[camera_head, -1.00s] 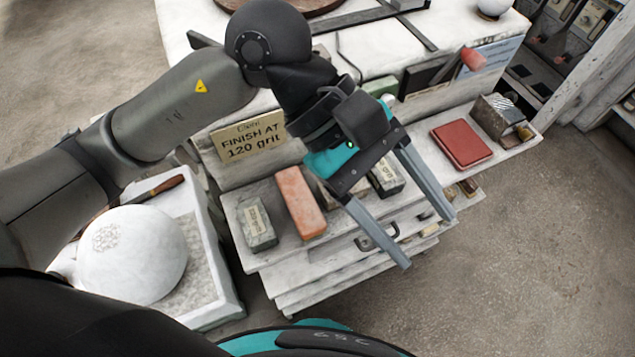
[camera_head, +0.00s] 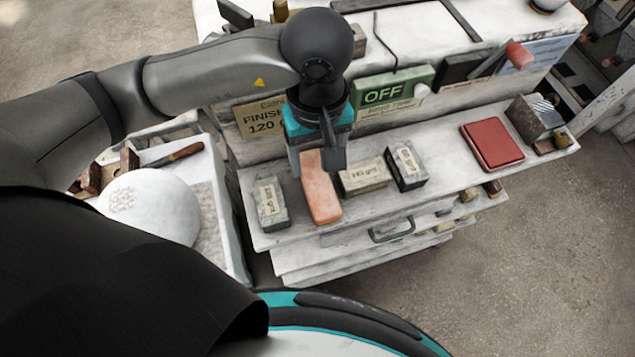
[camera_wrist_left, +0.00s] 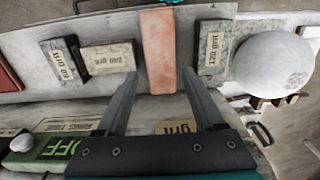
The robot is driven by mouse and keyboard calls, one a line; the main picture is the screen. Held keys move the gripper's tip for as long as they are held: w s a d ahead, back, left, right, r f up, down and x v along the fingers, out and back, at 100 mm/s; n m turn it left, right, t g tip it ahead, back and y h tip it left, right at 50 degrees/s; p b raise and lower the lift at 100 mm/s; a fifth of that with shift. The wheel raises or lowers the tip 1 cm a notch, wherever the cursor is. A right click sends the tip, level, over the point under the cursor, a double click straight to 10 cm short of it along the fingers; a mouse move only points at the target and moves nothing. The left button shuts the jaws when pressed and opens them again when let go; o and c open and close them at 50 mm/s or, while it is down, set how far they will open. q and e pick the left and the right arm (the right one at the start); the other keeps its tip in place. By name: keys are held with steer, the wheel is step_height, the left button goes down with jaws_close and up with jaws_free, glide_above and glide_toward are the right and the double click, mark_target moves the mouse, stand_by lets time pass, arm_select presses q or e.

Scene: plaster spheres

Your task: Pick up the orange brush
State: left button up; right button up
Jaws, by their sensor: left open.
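The orange brush (camera_head: 321,197) shows as a plain salmon-orange block with no bristles visible. It lies on the white shelf (camera_head: 360,222), pointing toward me. My left gripper (camera_head: 318,165) points down over its far end, open, with one finger to each side as seen from the head. In the left wrist view the orange brush (camera_wrist_left: 158,50) lies in line with the gap between the open fingers of my left gripper (camera_wrist_left: 158,78). The gripper hides part of the far end in the head view. I cannot tell how far above the shelf the fingertips are.
A grey grit block (camera_head: 270,203) lies left of the brush; a pale one (camera_head: 364,178) and a dark one (camera_head: 407,167) lie right. A red box (camera_head: 492,144) is further right. A white sphere (camera_head: 150,207) stands at the left. The sign (camera_head: 262,118) and green OFF box (camera_head: 385,92) stand behind.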

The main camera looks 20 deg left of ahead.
mark_target(318, 181)
arm_select(q)
steer(key=shift+s+d+f, duration=0.1)
steer(key=shift+f, duration=1.65)
steer(key=shift+s+f, duration=0.1)
steer(key=shift+f, duration=1.65)
jaws_close()
steer(key=shift+r, duration=0.1)
step_height(318, 181, up, 20)
steer(key=p, duration=0.2)
